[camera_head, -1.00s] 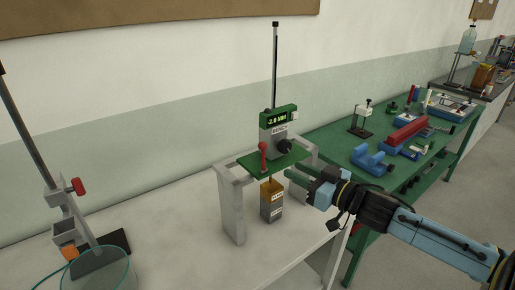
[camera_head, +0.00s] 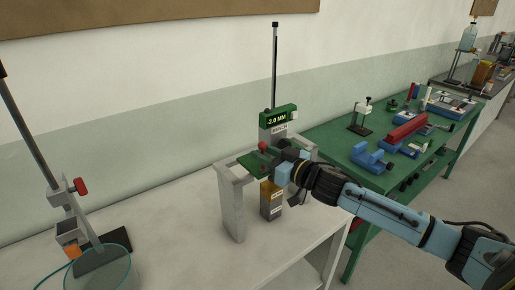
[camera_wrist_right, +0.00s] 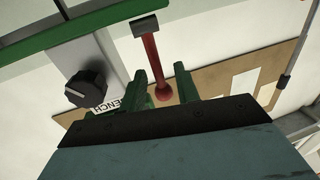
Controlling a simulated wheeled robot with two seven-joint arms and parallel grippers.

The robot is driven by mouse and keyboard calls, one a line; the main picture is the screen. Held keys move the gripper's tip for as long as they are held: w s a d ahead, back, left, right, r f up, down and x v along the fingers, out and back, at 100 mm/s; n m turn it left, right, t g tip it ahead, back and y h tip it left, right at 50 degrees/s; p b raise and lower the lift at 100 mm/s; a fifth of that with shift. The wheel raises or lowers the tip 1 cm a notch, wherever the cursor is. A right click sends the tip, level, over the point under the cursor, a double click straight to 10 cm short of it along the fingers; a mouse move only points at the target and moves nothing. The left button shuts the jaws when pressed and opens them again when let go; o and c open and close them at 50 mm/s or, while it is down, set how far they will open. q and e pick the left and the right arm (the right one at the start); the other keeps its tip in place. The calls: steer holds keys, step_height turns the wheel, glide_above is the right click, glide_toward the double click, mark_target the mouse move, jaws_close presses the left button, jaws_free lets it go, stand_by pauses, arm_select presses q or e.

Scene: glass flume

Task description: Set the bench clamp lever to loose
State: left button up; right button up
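The ball lies between the two green fingers of my right gripper (camera_wrist_right: 164,88), with a narrow gap showing on each side. The gripper looks open; contact with the lever cannot be made out. My left gripper is out of view.
The gauge head (camera_head: 278,120) reads -2.0 MM above the plate, and its black knob (camera_wrist_right: 86,89) shows in the wrist view. A grey frame (camera_head: 232,205) stands around a hanging block (camera_head: 271,207). A retort stand (camera_head: 78,215) and glass vessel are left; a green table (camera_head: 345,143) is right.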

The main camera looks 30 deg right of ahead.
steer(key=shift+x, duration=1.45)
steer(key=shift+c, duration=0.3)
jaws_close()
